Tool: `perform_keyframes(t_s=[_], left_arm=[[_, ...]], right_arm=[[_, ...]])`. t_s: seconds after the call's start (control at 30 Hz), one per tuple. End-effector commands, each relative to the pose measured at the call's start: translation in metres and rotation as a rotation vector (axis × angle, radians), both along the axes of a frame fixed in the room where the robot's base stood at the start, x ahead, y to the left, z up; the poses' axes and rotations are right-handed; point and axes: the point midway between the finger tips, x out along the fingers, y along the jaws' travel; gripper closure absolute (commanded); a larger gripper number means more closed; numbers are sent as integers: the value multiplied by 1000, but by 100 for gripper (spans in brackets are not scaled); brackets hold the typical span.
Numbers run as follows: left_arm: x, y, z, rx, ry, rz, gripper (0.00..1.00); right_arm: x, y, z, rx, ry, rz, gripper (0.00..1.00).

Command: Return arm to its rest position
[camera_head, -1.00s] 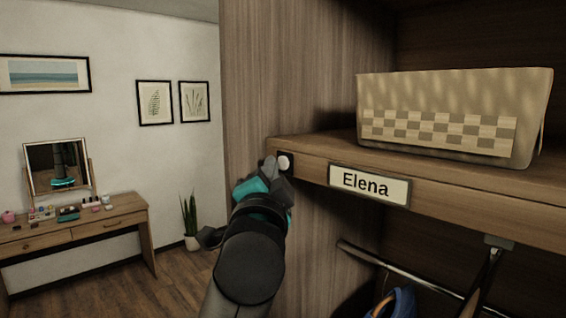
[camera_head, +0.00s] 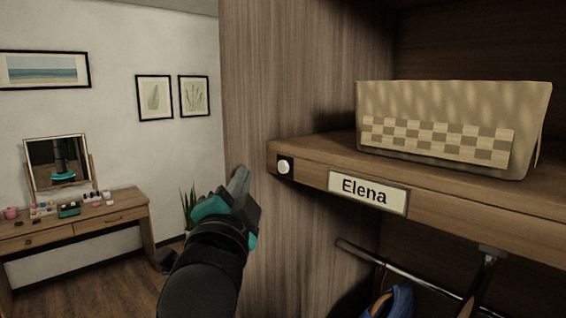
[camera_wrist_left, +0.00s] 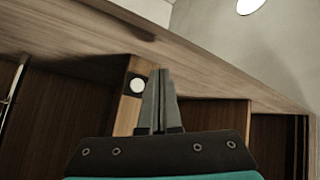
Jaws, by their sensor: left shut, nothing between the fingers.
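My left gripper (camera_head: 240,178) is in front of the wardrobe's side panel, left of and slightly below a white round button (camera_head: 284,167) on the shelf edge. It is apart from the button in the head view. In the left wrist view its two fingers (camera_wrist_left: 160,74) are together with nothing between them, and the button (camera_wrist_left: 138,85) shows just left of the fingertips. My right gripper is in neither view.
The wooden shelf (camera_head: 460,198) carries a label (camera_head: 368,192) reading "Elena" and a beige checkered basket (camera_head: 450,110). A metal rail (camera_head: 400,266) and a blue item (camera_head: 400,300) are below. A vanity table (camera_head: 80,230) stands at left; open floor lies before it.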

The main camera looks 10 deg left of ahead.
Motion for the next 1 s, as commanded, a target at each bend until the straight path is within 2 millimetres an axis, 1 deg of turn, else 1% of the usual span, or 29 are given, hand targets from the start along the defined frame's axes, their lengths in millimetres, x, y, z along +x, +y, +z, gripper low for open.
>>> perform_keyframes(t_s=[0.03,0.17,0.43,0.5,0.57,0.67,0.7,0.77,0.8,0.87,0.9,0.97,1.0], left_arm=[[-4,3,1,0,1,0,100],[-9,6,0,0,0,-1,100],[-9,7,0,-1,0,-2,100],[-9,7,-5,-7,13,-3,100],[-9,8,-16,-24,42,-5,100],[-9,10,-56,-92,147,-16,100],[-12,12,-79,-132,206,-18,100],[-18,13,-117,-200,308,-19,100],[-25,14,-144,-250,382,-16,100],[-38,16,-183,-324,488,-5,100],[-49,16,-208,-372,559,5,100],[-68,17,-244,-444,664,26,100],[-82,17,-267,-492,733,44,100]], right_arm=[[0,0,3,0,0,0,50],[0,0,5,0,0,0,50],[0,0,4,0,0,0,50],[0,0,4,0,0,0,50],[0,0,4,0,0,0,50],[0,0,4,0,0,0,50],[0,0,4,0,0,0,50],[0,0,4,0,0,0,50],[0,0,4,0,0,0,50],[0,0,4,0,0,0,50],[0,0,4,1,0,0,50],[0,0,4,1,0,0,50],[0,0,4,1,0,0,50]])
